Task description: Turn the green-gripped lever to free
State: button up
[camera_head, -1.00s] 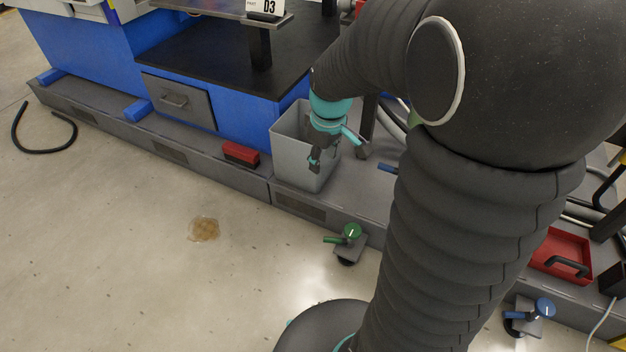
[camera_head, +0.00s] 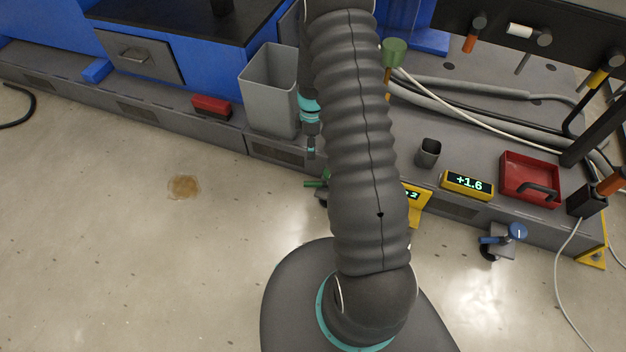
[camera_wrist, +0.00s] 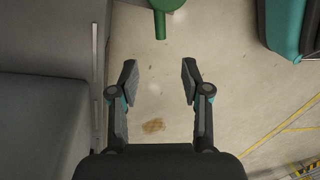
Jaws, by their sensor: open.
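The green-gripped lever (camera_wrist: 160,24) shows at the top middle of the wrist view, ahead of my fingertips and apart from them. Its round hub is cut off by the top edge, and its handle points down toward the gap between my fingers. In the head view only the green grip (camera_head: 316,184) shows beside my arm; the rest is mostly hidden behind my arm. My gripper (camera_wrist: 160,82) is open and empty. In the head view my gripper (camera_head: 311,148) points down just above the lever, partly hidden by my arm.
A grey bin (camera_head: 268,92) stands on the ledge beside my wrist. A blue-handled lever (camera_head: 503,238) is at the right. A yellow display (camera_head: 467,185) reads +1.6. A brown stain (camera_head: 184,187) marks the open floor at left.

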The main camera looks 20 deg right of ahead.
aim_at(319, 185)
jog(key=s+f, duration=0.1)
jog(key=f, duration=0.9)
jog(key=s+a+f, duration=0.1)
jog(key=f, duration=0.4)
jog(key=shift+s+f, duration=0.2)
jog(key=shift+s, duration=0.15)
grip_shut()
